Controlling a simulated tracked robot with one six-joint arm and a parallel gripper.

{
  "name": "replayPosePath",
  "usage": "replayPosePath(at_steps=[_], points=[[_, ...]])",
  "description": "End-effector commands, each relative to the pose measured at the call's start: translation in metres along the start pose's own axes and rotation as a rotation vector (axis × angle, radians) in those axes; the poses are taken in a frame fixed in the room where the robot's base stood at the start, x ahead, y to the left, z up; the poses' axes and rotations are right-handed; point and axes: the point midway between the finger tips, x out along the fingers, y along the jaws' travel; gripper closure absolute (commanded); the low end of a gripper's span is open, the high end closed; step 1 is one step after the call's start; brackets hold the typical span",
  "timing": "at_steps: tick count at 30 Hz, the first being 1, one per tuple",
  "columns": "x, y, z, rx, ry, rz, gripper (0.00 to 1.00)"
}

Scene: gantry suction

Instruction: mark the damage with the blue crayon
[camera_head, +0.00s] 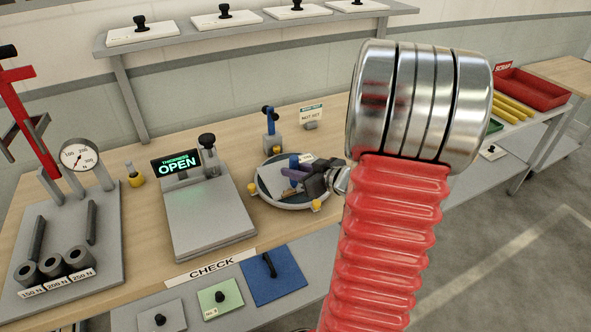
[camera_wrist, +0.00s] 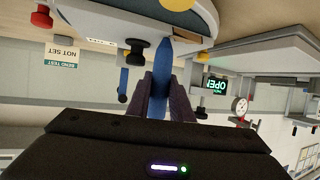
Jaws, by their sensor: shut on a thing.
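My gripper (camera_head: 298,174) is over the round grey fixture (camera_head: 265,200) on the bench. It is shut on the blue crayon (camera_wrist: 160,78), which also shows as a short blue end (camera_head: 293,160) above the fingers in the head view. In the wrist view the crayon's tip is close to the underside-up fixture (camera_wrist: 195,22); I cannot tell whether it touches. A grey plate (camera_head: 272,187) lies in the fixture, with yellow clamps at the rim. The damage is too small or hidden to make out clearly.
Left of the fixture stands a grey press plate (camera_head: 205,215) with an "OPEN" display (camera_head: 176,162). A blue-handled stand (camera_head: 269,130) and a "NOT SET" sign (camera_head: 311,115) are behind it. A blue panel (camera_head: 285,285) lies on the lower shelf. A red scrap tray (camera_head: 530,88) is far right.

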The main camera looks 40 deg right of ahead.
Motion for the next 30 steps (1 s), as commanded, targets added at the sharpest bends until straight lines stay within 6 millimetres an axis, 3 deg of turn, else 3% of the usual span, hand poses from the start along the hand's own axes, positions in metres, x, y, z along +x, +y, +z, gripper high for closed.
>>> replayPosePath(at_steps=[30], points=[[0.004,-0.012,-0.001,0.000,0.001,0.000,1.00]])
